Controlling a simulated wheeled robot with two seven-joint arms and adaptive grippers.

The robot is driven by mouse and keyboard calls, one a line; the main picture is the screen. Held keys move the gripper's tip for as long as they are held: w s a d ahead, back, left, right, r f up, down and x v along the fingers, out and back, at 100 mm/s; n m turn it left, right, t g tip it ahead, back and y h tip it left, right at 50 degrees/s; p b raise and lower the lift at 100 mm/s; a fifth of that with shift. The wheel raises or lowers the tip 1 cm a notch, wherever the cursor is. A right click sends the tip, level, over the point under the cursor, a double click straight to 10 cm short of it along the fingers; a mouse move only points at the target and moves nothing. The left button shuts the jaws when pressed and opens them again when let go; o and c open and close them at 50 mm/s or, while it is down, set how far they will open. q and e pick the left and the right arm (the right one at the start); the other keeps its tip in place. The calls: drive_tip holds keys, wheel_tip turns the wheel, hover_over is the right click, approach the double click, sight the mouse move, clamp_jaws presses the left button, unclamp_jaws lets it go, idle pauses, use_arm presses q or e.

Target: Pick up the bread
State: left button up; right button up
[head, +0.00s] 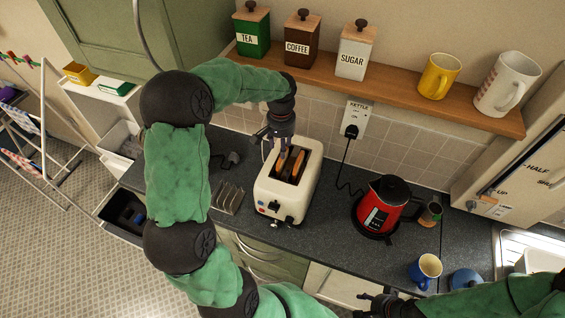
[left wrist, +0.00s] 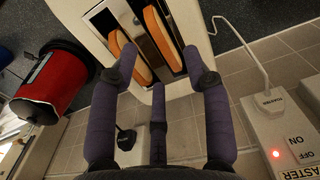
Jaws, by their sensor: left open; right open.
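Two slices of bread stand in the slots of the cream toaster (head: 267,186), one bread slice on the left (head: 282,162) and another on the right (head: 298,166), their tops showing. In the left wrist view the slices (left wrist: 161,40) and the toaster's white top edge (left wrist: 183,20) fill the upper middle. My left gripper (head: 281,146) is above the toaster's far end, pointing down. Its purple fingers are spread and empty in the left wrist view, with the bread beyond and between the tips. My right gripper (head: 372,301) is open and empty low in the head view, by the counter's front edge.
A red kettle (head: 384,206) stands right of the toaster, and a toast rack (head: 228,197) stands left of it. A blue mug (head: 425,270) is near the front right. A shelf (head: 400,91) with canisters and mugs runs along the wall behind.

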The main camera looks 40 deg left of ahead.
sight(282, 164)
use_arm(q)
drive_tip(key=shift+w+a+f, duration=0.1)
drive_tip(key=shift+w+f, duration=0.05)
drive_tip(key=shift+f, duration=0.45)
drive_tip(key=shift+w+a+f, duration=0.1)
drive_tip(key=shift+f, duration=0.45)
drive_tip(key=f, duration=0.2)
drive_tip(key=f+p, duration=0.1)
drive_tip(key=f, duration=0.1)
drive_tip(key=shift+w+d, duration=0.2)
drive_tip(key=shift+d, duration=0.05)
drive_tip(key=shift+a+f, duration=0.1)
drive_tip(key=shift+f, duration=0.25)
clamp_jaws()
